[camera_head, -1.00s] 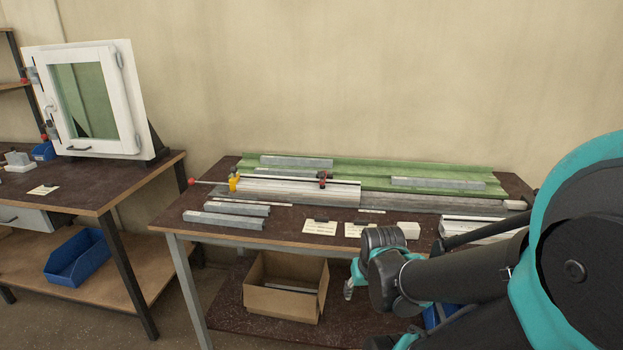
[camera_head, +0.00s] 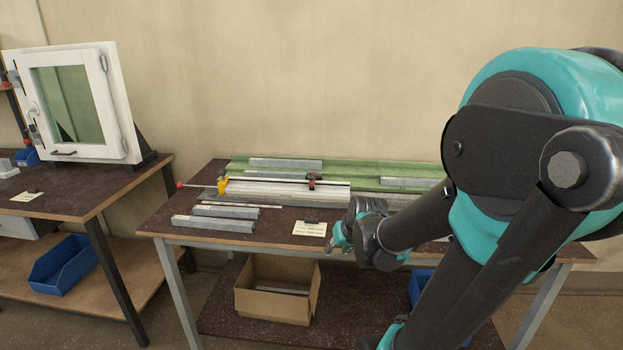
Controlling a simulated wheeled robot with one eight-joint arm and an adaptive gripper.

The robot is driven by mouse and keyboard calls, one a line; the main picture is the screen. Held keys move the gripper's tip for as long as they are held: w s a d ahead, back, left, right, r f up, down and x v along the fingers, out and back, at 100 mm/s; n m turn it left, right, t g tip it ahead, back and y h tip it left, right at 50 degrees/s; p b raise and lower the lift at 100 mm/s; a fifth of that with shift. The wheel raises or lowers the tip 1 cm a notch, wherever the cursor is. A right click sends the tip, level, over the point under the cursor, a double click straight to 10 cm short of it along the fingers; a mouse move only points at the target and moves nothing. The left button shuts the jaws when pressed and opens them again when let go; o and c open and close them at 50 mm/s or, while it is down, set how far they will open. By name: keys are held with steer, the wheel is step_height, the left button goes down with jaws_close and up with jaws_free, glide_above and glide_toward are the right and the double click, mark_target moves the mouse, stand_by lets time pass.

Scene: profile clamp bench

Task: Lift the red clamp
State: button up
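A bar clamp (camera_head: 311,181) lies on the pale profiles on the bench. It has a long thin bar, a red handle (camera_head: 180,184) sticking out past the left end, a yellow jaw (camera_head: 223,186) near the left and a dark-red jaw on the right. My gripper (camera_head: 338,238) is over the front part of the bench, to the right of and nearer than the clamp, apart from it. It is partly hidden by my wrist and small in the view, so its finger opening is not clear.
The bench (camera_head: 270,228) also bears green profiles (camera_head: 350,166), grey bars (camera_head: 213,223) and a white label card (camera_head: 309,229). A cardboard box (camera_head: 272,304) stands below. A left table (camera_head: 80,200) holds a white window frame (camera_head: 104,152). My arm hides the bench's right side.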

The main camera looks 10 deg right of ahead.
mark_target(311, 177)
steer(key=w+r+t+y, duration=0.1)
steer(key=w, duration=0.3)
steer(key=w+a+t+y, duration=0.1)
steer(key=w+y, duration=0.1)
steer(key=w, duration=0.2)
steer(key=w+r+t+y, duration=0.1)
steer(key=w, duration=0.3)
steer(key=shift+a+r+n+y, duration=0.2)
steer(key=shift+r+n+y, duration=0.15)
steer(key=shift+n+y, duration=0.05)
steer(key=w, duration=0.1)
steer(key=w+d+r+t+y, duration=0.1)
steer(key=w+t+y, duration=0.1)
steer(key=shift+w+d+r, duration=0.3)
steer(key=shift+d+r, duration=0.1)
steer(key=w+d+r+t+y, duration=0.1)
steer(key=w+d+r+t, duration=0.2)
steer(key=d+t, duration=0.15)
steer(key=shift+g, duration=0.25)
steer(key=x, duration=1.7)
steer(key=shift+d+r, duration=0.15)
steer(key=shift+c, duration=0.4)
jaws_close()
